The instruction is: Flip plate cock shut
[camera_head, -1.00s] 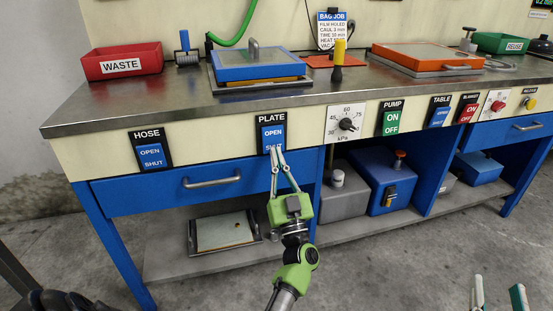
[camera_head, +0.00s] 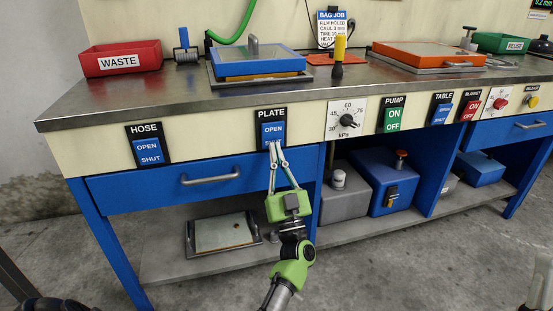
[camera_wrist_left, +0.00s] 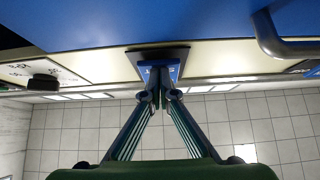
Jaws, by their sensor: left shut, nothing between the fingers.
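The PLATE cock is a blue rocker (camera_head: 272,130) in a black frame on the bench's cream front panel. Its upper half reads OPEN; its lower half is mostly hidden by my left fingertips. My left gripper (camera_head: 275,146) is shut and empty, its tips at the lower edge of the rocker. In the left wrist view the closed fingertips (camera_wrist_left: 159,96) overlap the blue rocker (camera_wrist_left: 158,71), and whether they press it I cannot tell.
The HOSE rocker (camera_head: 148,151) is to the left, and the kPa dial (camera_head: 346,119) and PUMP switch (camera_head: 393,115) are to the right. A drawer handle (camera_head: 211,177) sticks out below the panel. A blue-topped plate (camera_head: 258,66) sits on the bench above.

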